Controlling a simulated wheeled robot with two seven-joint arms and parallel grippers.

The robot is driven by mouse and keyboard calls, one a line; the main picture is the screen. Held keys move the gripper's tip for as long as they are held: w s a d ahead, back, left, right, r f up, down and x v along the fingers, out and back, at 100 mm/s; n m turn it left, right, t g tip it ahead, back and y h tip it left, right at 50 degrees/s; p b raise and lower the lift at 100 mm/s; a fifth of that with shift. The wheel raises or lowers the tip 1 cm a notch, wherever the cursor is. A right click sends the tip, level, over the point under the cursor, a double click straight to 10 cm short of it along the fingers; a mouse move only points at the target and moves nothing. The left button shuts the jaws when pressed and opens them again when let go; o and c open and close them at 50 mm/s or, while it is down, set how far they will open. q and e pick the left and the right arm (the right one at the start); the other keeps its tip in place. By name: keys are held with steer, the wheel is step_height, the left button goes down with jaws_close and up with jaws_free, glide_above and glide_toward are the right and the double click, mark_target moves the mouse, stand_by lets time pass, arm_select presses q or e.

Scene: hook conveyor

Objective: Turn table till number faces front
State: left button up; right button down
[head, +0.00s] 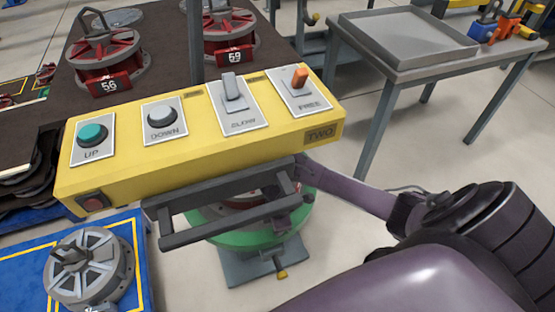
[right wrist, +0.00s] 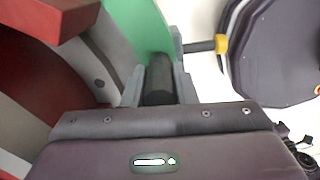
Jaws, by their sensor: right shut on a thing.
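The green turntable (head: 238,237) stands behind and below the yellow control box, mostly covered by it. A red part (head: 235,203) sits on it; its number is not visible. My right arm reaches in from the right, and its gripper (head: 292,196) is at the turntable's side, partly behind the box's grey bar. In the right wrist view, the right gripper (right wrist: 158,88) is shut on a dark handle (right wrist: 159,72) beside the green rim (right wrist: 148,30). The red part (right wrist: 30,75) fills the left of that view. My left gripper is not in view.
The yellow control box (head: 205,160) has UP, DOWN and FREE controls and a central lever. Red parts marked 56 (head: 107,65) and 59 (head: 232,40) stand at the back. A grey wheel (head: 88,268) rests at front left. A table with a tray (head: 408,38) stands back right.

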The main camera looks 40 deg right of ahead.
mark_target(241, 239)
steer(key=shift+a, duration=0.1)
